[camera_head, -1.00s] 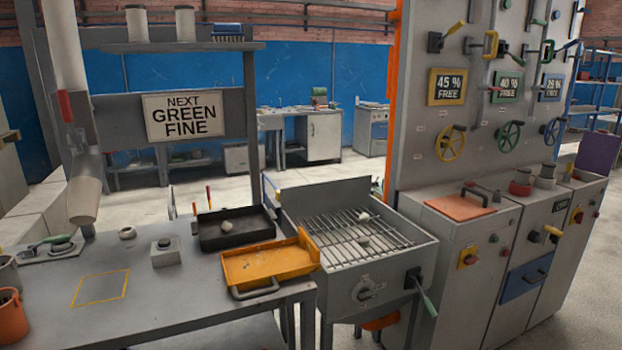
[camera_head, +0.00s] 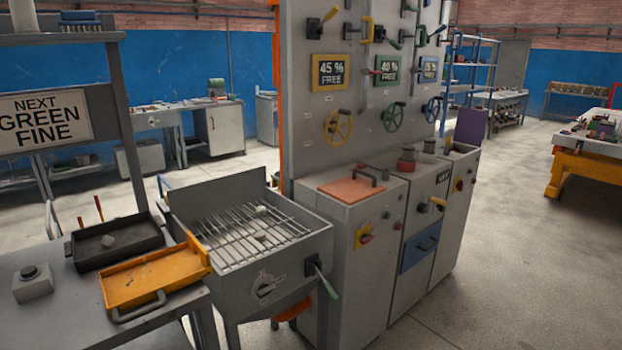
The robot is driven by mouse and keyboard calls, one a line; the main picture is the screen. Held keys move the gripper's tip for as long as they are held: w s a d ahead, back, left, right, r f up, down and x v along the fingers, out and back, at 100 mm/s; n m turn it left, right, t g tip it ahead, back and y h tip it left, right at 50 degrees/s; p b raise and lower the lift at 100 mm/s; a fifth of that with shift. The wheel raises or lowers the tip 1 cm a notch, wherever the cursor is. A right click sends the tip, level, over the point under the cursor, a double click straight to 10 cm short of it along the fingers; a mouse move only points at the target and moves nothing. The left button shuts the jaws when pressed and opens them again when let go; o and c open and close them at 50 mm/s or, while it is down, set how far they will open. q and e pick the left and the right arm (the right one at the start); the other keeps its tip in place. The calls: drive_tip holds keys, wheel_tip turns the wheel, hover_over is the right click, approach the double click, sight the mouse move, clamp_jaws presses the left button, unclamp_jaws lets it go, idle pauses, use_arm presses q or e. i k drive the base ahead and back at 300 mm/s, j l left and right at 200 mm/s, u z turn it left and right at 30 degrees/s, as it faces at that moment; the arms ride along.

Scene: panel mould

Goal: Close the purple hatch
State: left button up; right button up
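The purple hatch (camera_head: 471,126) stands upright, swung open, at the back edge of the top of the farthest grey cabinet (camera_head: 455,205) in the row. Its opening is seen only at a low angle, so I cannot tell what is inside. Neither of my grippers is in view.
An orange lid (camera_head: 350,187) lies flat on the nearest cabinet. A red knob-like part (camera_head: 406,160) tops the middle cabinet. The grill unit (camera_head: 250,235) and bench stand left. Open concrete floor (camera_head: 530,270) lies right, with a yellow-legged table (camera_head: 580,170) beyond.

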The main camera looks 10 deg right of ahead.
sight(470, 126)
drive_tip(key=i+l+z, duration=0.25)
drive_tip(key=l+z, duration=0.2)
drive_tip(key=i+l+z, duration=1.1)
drive_tip(key=i+z, duration=0.25)
drive_tip(key=i+l+z, duration=0.2)
drive_tip(key=i, duration=1.6)
drive_tip(key=i+u, duration=0.4)
drive_tip(key=i+l+u, duration=0.3)
drive_tip(key=i+u, duration=0.15)
drive_tip(key=i+l+u, duration=0.8)
